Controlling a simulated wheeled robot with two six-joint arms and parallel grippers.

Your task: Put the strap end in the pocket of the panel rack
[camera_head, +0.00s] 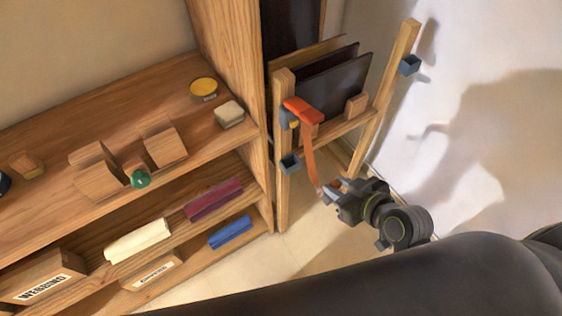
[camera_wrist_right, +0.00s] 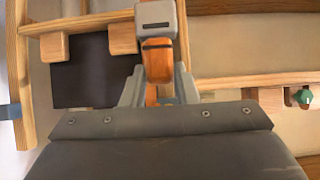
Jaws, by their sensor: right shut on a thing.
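The panel rack (camera_head: 283,190) is a wooden frame with dark panels (camera_head: 335,85) standing in it. An orange strap (camera_head: 308,155) hangs from the top of its left post. Small blue-grey pockets sit on the left post (camera_head: 290,163) and on the right post (camera_head: 409,65). My right gripper (camera_head: 328,190) is shut on the lower end of the strap, in front of the rack and right of the left post. In the right wrist view the strap (camera_wrist_right: 158,62) runs between the fingers, below a grey slotted block (camera_wrist_right: 160,18). My left gripper is out of view.
A wooden shelf unit (camera_head: 232,95) stands left of the rack, with a yellow tin (camera_head: 204,88), a green knob (camera_head: 140,179) and rolled cloths such as the blue one (camera_head: 229,232). A white wall is on the right. The floor before the rack is clear.

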